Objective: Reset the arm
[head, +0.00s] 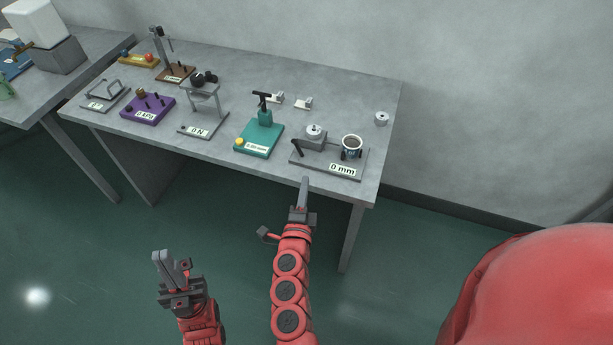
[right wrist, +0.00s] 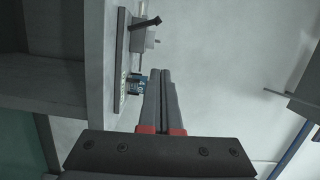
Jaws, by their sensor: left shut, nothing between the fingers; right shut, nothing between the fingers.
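My left gripper (head: 170,268) is at the lower left of the head view, over the green floor, away from the table, shut and empty. My right gripper (head: 304,183) is in front of the table's near edge, below the plate labelled "0 mm" (head: 320,162), shut and empty. Its closed fingers also show in the right wrist view (right wrist: 162,100).
The grey table (head: 345,90) holds several stations: a teal one (head: 262,140), a "0 N" stand (head: 205,115), a purple block (head: 148,108) and a wooden-based stand (head: 175,72). A small white roll (head: 381,119) lies at the right. The floor before the table is clear.

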